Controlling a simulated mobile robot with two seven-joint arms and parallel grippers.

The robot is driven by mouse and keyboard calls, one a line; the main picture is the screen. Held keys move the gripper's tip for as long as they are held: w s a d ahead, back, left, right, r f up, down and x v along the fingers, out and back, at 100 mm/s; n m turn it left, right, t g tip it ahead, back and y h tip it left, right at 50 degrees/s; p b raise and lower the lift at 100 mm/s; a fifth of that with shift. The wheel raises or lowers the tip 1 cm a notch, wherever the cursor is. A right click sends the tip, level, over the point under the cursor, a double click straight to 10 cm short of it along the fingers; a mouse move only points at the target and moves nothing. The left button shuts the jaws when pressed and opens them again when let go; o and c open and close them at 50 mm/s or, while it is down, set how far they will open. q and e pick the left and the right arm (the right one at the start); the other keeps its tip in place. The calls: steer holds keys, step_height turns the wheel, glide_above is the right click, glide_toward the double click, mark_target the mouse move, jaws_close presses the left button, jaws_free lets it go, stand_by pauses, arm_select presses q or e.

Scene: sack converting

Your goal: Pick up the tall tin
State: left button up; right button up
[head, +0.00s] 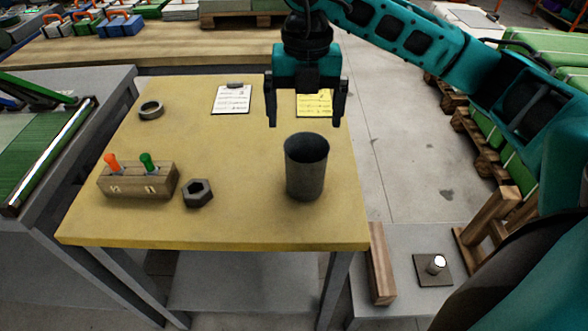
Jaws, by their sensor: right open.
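The tall tin (307,172) is a dark grey open-topped cylinder. It stands upright near the front right of the yellow-topped table (230,220). My right gripper (305,122) points down with its two fingers spread, and nothing is between them. In the picture its fingertips are just above the tin's rim; I cannot tell the exact gap in height or depth. My left gripper is not in the head view.
On the table are a wooden block (137,181) with orange and green handled tools, a hex nut (198,193), a ring (151,110), a clipboard (231,99) and a yellow note (314,103). A conveyor (45,150) stands at left. The table around the tin is clear.

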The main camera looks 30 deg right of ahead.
mark_target(306, 164)
steer(key=f, duration=0.8)
steer(key=f+b, duration=0.1)
steer(key=f, duration=0.3)
steer(key=shift+s+d+f, duration=0.15)
steer(key=shift+d+f, duration=0.1)
steer(key=shift+f, duration=0.1)
steer(key=c, duration=0.7)
steer(key=shift+c, duration=0.4)
steer(key=shift+r, duration=0.15)
